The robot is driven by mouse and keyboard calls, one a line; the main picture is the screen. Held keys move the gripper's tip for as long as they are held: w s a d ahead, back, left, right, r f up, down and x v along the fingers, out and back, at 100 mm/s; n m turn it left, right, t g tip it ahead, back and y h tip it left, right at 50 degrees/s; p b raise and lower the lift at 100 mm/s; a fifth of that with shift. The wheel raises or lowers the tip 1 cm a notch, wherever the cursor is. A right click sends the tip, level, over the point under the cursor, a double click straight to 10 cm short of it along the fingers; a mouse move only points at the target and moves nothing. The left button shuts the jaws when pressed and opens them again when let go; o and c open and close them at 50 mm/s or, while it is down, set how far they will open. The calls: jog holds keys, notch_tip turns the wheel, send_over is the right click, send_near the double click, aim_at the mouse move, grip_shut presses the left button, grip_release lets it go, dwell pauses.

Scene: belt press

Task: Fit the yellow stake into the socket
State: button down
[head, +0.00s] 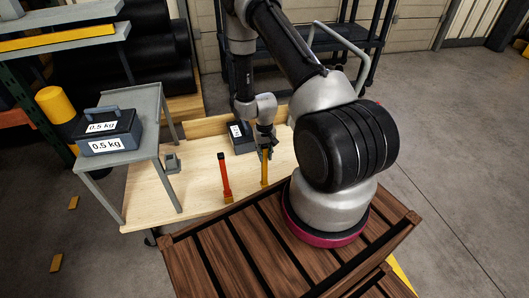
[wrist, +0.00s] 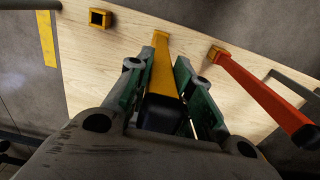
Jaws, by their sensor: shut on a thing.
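The yellow stake (head: 265,168) hangs roughly upright below my gripper (head: 267,148) over the wooden worktable. In the wrist view the yellow stake (wrist: 163,72) runs away from between the two green-padded fingers of my gripper (wrist: 160,90), which are shut on its dark end. I cannot tell whether its far end touches the table. An empty square orange socket (wrist: 100,17) with a dark hole lies on the table, left of the stake and apart from it. In the head view I cannot make out this socket; my arm may hide it.
A red stake (head: 224,175) stands in another orange socket (wrist: 218,54), beside the yellow stake. A dark weight box (head: 240,137) stands at the back of the worktable (head: 150,205). A grey side table (head: 150,107) with a 0.5 kg box (head: 108,132) stands at left.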

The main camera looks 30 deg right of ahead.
jog(key=shift+f, duration=0.55)
jog(key=c, duration=1.2)
grip_release()
notch_tip(320, 180, up, 12)
